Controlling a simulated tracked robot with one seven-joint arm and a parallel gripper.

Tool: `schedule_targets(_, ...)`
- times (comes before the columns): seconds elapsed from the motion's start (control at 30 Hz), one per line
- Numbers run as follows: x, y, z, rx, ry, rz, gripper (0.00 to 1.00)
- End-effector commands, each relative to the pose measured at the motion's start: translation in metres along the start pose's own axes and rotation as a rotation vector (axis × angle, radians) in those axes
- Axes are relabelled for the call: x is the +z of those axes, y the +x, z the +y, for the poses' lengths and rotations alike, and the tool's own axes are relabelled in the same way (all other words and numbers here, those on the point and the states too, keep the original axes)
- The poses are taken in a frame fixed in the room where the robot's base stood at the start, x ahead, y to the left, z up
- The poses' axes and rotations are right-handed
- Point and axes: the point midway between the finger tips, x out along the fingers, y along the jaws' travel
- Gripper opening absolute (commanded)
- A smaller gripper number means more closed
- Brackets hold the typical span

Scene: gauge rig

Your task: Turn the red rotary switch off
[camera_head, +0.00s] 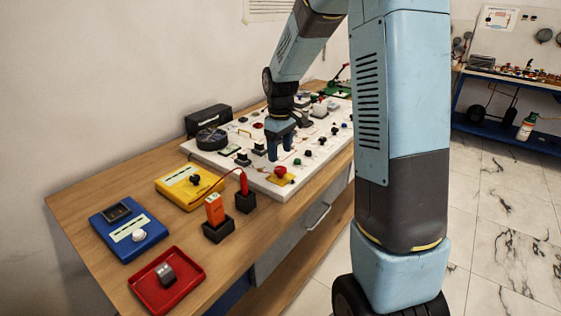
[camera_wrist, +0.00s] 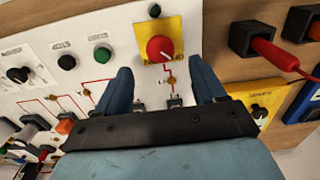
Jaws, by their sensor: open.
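The red rotary switch (camera_wrist: 161,48) sits on a yellow square plate (camera_wrist: 178,25) on the white panel, at the top middle of the wrist view. A pale mark shows on its knob. In the head view the red switch (camera_head: 281,171) is at the panel's near edge. My gripper (camera_wrist: 165,82) is open and empty, with its two blue fingers spread apart. The switch shows beyond the gap between the fingertips, apart from both.
Black and green knobs (camera_wrist: 102,54) stand beside the switch. A red probe (camera_head: 244,183) and an orange tool (camera_head: 214,208) stand in black holders nearby. A yellow meter (camera_head: 180,190), a blue box (camera_head: 117,245) and a red tray (camera_head: 145,297) lie on the wooden bench.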

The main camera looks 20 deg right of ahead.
Motion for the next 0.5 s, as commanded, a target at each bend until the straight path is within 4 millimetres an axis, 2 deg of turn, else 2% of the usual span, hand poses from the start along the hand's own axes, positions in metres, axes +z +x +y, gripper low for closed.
schedule_targets(0.03,-0.001,-0.012,0.001,0.003,0.000,0.004,0.69)
schedule_targets(0.2,-0.001,-0.043,0.001,0.003,0.000,0.003,0.69)
schedule_targets(0.4,-0.001,-0.067,0.001,0.001,0.000,0.002,0.69)
schedule_targets(0.5,-0.001,-0.073,0.001,0.001,0.000,0.002,0.69)
